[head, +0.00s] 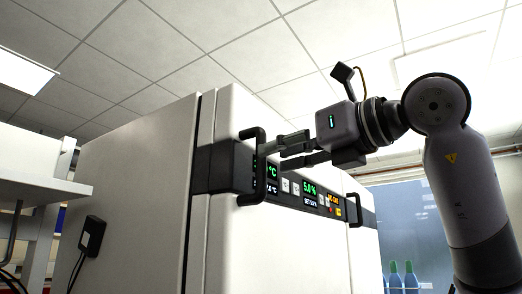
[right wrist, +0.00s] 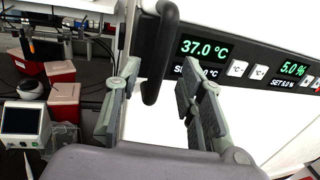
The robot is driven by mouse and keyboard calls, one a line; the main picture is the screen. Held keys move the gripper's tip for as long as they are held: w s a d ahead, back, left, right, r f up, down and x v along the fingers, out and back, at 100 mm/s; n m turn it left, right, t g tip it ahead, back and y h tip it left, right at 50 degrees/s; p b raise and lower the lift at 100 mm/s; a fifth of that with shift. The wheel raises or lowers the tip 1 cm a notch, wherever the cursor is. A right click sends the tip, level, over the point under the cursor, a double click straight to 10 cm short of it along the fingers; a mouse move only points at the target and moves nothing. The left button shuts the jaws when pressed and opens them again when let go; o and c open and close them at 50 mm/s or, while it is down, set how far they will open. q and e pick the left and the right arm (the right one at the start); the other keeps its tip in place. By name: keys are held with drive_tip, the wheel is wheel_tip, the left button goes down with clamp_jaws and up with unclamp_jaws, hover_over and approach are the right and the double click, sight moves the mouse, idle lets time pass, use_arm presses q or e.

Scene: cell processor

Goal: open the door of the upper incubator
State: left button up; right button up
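The upper incubator (head: 140,190) is a large white box with its door (head: 232,115) shut. A black vertical handle (head: 246,190) stands out from the door's dark band; it also shows in the right wrist view (right wrist: 160,50). My right gripper (head: 284,152) is open, coming from the right with its fingertips close to the handle. In the right wrist view, the handle's lower part appears between the two spread fingers (right wrist: 158,85), with gaps on both sides. I cannot tell how deep it sits between them. My left gripper is not in view.
A display panel (right wrist: 207,49) reading 37.0 °C lies right beside the handle. Another black handle (head: 355,210) is farther right. A white shelf (head: 35,185) stands at the left. Red boxes (right wrist: 62,100) and a small device with a screen (right wrist: 22,122) sit at left in the wrist view.

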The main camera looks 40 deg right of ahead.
sight(262, 159)
drive_tip(key=w, duration=0.1)
drive_tip(key=w+p, duration=0.1)
drive_tip(key=w, duration=0.1)
drive_tip(key=w+a, duration=0.1)
drive_tip(key=w, duration=0.1)
drive_tip(key=shift+c, duration=0.5)
clamp_jaws()
idle(0.4)
